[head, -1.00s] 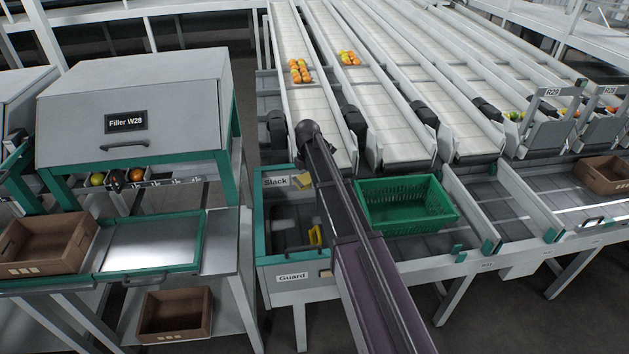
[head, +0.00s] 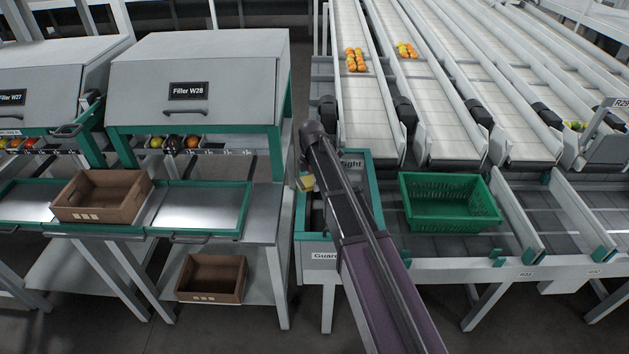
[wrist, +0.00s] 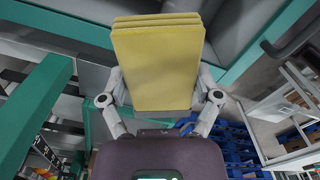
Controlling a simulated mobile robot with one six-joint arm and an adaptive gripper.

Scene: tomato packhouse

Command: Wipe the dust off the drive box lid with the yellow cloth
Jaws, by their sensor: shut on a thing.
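My gripper (wrist: 158,85) is shut on the folded yellow cloth (wrist: 158,62), which lies in several layers between the two fingers. In the head view the cloth (head: 306,183) shows as a small yellow patch left of my arm, over the left edge of a teal-rimmed box (head: 376,190) with a Guard label. My arm hides much of this box, and my fingers cannot be made out there. I cannot tell whether the cloth touches anything. No surface is clearly visible as the drive box lid, and I see no dust.
The Filler W28 cabinet (head: 200,85) stands left, above a bench with a brown crate (head: 103,196). Another brown crate (head: 211,278) sits on the shelf below. A green basket (head: 450,222) stands right of my arm, below the conveyor lanes. Dark floor shows in front.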

